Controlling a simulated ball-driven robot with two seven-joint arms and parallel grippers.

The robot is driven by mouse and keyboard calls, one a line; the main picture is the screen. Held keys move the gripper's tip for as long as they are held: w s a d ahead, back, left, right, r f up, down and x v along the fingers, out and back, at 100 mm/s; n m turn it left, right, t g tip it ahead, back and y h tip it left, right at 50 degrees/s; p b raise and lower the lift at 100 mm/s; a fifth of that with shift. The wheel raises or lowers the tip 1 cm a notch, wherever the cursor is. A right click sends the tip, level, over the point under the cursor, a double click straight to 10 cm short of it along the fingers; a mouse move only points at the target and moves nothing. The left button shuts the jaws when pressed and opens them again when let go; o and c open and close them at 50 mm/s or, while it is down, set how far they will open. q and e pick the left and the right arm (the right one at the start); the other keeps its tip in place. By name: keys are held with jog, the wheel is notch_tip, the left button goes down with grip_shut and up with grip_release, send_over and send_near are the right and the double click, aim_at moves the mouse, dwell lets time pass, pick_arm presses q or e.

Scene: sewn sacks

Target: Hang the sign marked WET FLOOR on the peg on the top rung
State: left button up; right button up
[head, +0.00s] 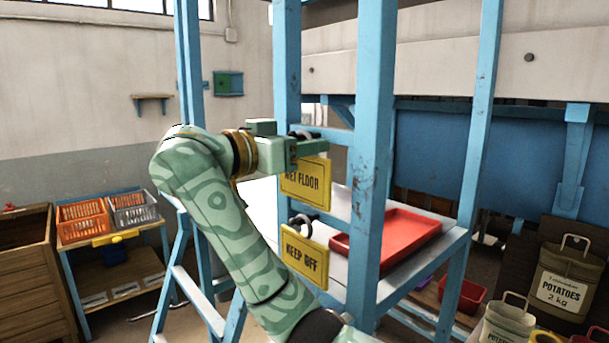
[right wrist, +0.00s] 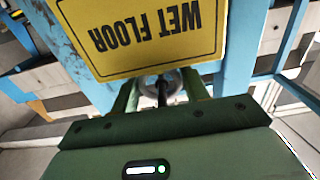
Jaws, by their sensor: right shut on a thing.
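The yellow WET FLOOR sign (head: 307,183) hangs below my right gripper (head: 308,146) at the blue ladder-like frame (head: 371,150). In the right wrist view the sign (right wrist: 150,32) appears upside down just beyond the fingers (right wrist: 160,88). The fingers are shut on the sign's upper part, with a dark rod and a round grey part between them. A dark ring shows at the fingertips at upper rung height; I cannot tell whether it is around the peg, which is mostly hidden. My left gripper is not in view.
A yellow KEEP OFF sign (head: 304,257) hangs at a lower rung, directly below. A red tray (head: 405,236) lies on a grey shelf behind the post. Orange and grey baskets (head: 82,219) stand on a rack at left. Potato sacks (head: 566,285) stand at lower right.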

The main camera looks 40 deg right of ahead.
jog(key=shift+r, duration=0.7)
dwell(0.5)
jog(key=a+b, duration=0.1)
jog(key=a, duration=0.6)
jog(key=shift+s+a, duration=0.25)
jog(key=shift+s, duration=0.05)
dwell(1.0)
